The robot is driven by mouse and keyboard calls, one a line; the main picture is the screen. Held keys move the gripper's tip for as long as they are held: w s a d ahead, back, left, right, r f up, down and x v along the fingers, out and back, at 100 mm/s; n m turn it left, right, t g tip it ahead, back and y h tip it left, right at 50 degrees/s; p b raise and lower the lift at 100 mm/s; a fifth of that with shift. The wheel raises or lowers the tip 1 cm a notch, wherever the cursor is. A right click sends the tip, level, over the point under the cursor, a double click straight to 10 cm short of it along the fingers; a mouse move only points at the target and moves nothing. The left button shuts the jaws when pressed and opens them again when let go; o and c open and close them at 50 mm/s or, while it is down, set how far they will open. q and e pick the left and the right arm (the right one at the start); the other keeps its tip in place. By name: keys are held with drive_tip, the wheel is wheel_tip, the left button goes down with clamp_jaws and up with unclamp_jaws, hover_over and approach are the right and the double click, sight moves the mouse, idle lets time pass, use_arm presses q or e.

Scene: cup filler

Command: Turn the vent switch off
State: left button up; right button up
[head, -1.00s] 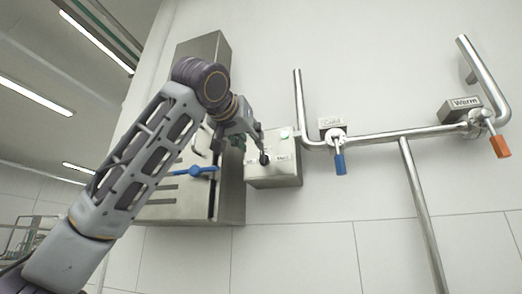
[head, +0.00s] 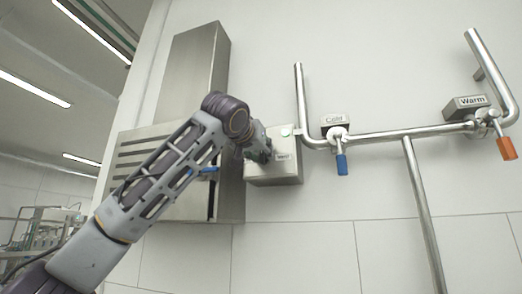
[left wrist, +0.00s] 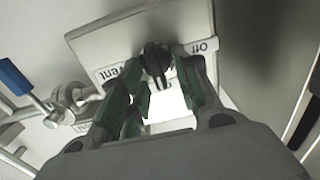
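The vent switch is a black knob (left wrist: 155,58) on a pale metal box (head: 285,172) on the wall. In the left wrist view the box (left wrist: 100,45) has a "Vent" label (left wrist: 122,71) and an "Off" label (left wrist: 207,46). My left gripper (left wrist: 160,76) has its green-padded fingers apart, one on each side of the knob. I cannot tell if they touch it. In the head view the left gripper (head: 260,150) is in front of the box and hides the knob. A small green spot (head: 286,132) shows on the box top. My right gripper is out of view.
A steel vented cabinet (head: 150,200) stands left of the box, with a blue handle (head: 210,170) partly behind my arm. To the right, pipes (head: 385,135) carry a blue cold-valve handle (head: 342,165) and an orange warm-valve handle (head: 507,148).

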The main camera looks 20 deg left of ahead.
use_arm(q)
clamp_jaws()
idle(0.3)
